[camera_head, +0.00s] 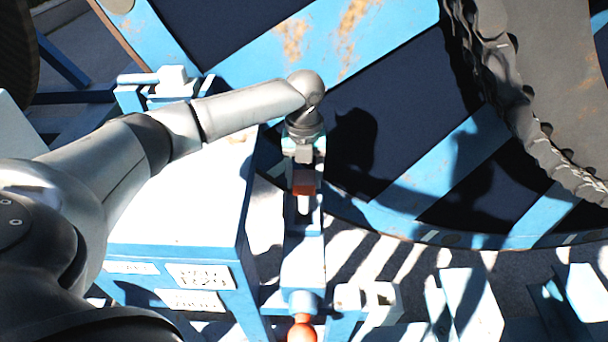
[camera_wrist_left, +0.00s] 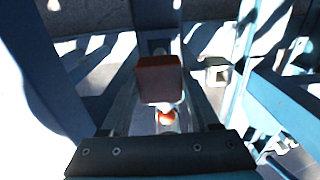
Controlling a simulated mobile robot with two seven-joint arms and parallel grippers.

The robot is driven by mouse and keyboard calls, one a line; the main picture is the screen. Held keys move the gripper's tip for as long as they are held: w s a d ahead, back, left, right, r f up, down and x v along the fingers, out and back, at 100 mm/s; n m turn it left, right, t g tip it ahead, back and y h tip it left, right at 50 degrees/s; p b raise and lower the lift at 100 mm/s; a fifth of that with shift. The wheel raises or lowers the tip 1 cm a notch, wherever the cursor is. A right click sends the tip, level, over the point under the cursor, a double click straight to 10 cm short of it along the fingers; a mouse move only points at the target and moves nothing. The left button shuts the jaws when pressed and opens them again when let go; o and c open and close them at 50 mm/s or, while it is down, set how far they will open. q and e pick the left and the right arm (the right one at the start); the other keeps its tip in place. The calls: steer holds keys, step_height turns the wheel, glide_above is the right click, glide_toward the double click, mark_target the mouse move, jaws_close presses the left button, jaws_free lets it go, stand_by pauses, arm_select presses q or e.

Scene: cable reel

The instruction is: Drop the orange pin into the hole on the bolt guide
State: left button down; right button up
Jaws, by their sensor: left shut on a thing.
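My left gripper (camera_head: 304,160) points down over the narrow blue bolt guide (camera_head: 303,258), beside the big reel. It is shut on the orange pin (camera_head: 304,183), whose blocky orange-brown head shows just below the jaws. In the left wrist view the pin's head (camera_wrist_left: 160,78) sits in front of the dark gripper body (camera_wrist_left: 160,155). A dark slot shows on the guide just below the pin in the head view. The hole and the pin's lower end are hidden, so I cannot tell whether the pin is in it. My right gripper is not in view.
A round orange knob (camera_head: 301,330) sits at the guide's near end. A white-topped blue box (camera_head: 185,205) with labels stands close on the left. The blue reel (camera_head: 400,110) with a dark chain (camera_head: 505,90) fills the back and right.

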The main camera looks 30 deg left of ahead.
mark_target(305, 208)
arm_select(q)
steer(key=shift+f, duration=0.15)
stand_by(0.4)
steer(key=shift+f, duration=1.3)
stand_by(0.4)
steer(key=shift+f, duration=0.15)
steer(key=shift+f+b, duration=1.55)
steer(key=shift+f, duration=1.55)
steer(key=shift+f, duration=0.15)
steer(key=shift+f, duration=0.45)
